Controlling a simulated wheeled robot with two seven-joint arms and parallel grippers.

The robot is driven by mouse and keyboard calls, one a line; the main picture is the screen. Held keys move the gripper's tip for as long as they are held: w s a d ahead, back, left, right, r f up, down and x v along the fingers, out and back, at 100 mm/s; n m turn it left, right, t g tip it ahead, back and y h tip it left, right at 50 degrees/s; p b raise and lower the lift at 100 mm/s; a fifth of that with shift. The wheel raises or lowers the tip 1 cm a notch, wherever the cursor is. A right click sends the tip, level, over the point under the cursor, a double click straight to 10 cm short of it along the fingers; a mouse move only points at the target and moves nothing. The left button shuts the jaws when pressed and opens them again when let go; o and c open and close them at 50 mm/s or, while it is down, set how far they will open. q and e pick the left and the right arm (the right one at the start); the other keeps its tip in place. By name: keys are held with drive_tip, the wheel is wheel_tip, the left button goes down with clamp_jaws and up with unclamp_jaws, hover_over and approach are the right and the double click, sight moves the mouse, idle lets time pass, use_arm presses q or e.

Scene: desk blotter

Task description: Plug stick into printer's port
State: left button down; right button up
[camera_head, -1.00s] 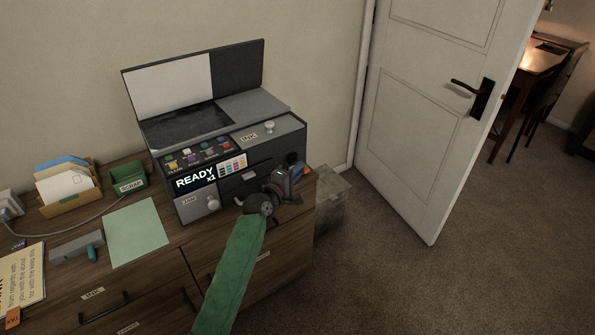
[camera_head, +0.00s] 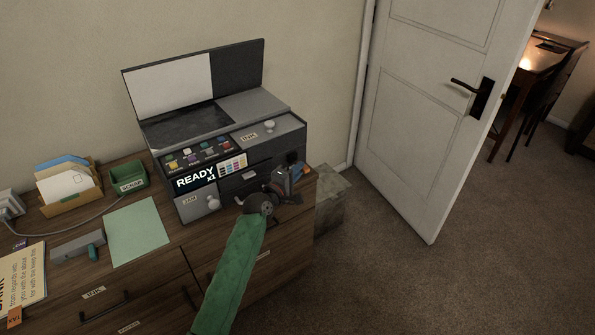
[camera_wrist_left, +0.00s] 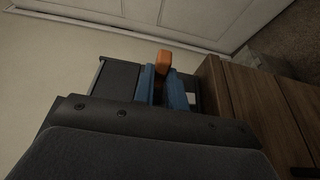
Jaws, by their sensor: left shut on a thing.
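The printer (camera_head: 290,125) stands on the wooden cabinet with its lid up, and its screen reads "READY x1". My left gripper (camera_head: 300,168) is beside the printer's right front corner. In the left wrist view its blue fingers (camera_wrist_left: 164,88) are shut on a small orange stick (camera_wrist_left: 163,62), whose end shows beyond the fingertips. The dark printer body (camera_wrist_left: 118,77) is to the left of the fingers there. I cannot make out the port, or whether the stick touches the printer. My right gripper is not in view.
A green sheet (camera_head: 138,232), a green scrap box (camera_head: 128,183) and an envelope holder (camera_head: 68,189) lie left of the printer. A grey bin (camera_head: 331,200) stands on the floor right of the cabinet. The open door (camera_head: 425,110) is farther right, with bare carpet before it.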

use_arm(q)
drive_tip(key=shift+w+a+b, duration=0.45)
drive_tip(key=shift+w+a, duration=0.35)
drive_tip(key=shift+w, duration=0.25)
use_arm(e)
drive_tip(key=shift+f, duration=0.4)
use_arm(q)
drive_tip(key=c, duration=1.3)
unclamp_jaws()
drive_tip(key=shift+c, duration=0.2)
